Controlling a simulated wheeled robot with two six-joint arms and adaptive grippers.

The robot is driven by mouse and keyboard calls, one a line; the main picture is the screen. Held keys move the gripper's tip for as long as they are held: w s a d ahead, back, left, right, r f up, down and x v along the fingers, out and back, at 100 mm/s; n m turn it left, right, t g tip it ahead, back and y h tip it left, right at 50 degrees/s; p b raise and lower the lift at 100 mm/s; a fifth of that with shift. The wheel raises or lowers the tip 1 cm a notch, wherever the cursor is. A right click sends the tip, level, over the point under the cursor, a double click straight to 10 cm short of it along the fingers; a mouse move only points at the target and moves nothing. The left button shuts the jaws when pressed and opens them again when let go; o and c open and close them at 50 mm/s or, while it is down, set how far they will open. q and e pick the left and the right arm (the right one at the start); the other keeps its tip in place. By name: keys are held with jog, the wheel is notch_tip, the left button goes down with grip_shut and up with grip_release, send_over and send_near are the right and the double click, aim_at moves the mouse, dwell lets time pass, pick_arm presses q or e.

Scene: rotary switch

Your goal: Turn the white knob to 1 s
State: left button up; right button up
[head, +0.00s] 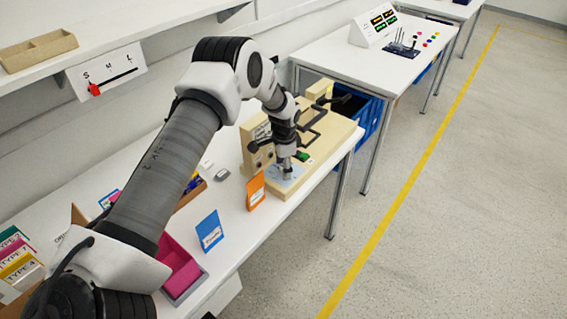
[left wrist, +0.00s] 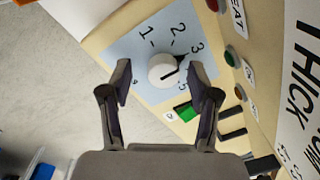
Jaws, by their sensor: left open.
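The white knob (left wrist: 164,70) sits on a light-blue dial plate (left wrist: 140,55) marked 1, 2 and 3. A dark pointer at the knob's edge points toward the 3 side. My left gripper (left wrist: 159,70) is open, with one finger on each side of the knob and a visible gap on both sides. I cannot tell how far the fingertips are above the plate. In the head view, my left gripper (head: 286,168) hangs over the light-blue plate (head: 292,179) and hides the knob. My right gripper is not in view.
A green button (left wrist: 184,111), other round buttons and dark slots lie beside the plate on the beige panel. In the head view, an orange card (head: 256,191) and a blue card (head: 210,231) stand near the table's front edge. A blue crate (head: 370,115) is behind.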

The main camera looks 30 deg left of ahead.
pick_arm(q)
jog(key=shift+w+f, duration=0.55)
jog(key=shift+s+r, duration=0.15)
jog(key=shift+c, duration=0.7)
jog(key=shift+s+r, duration=0.2)
jog(key=c, duration=1)
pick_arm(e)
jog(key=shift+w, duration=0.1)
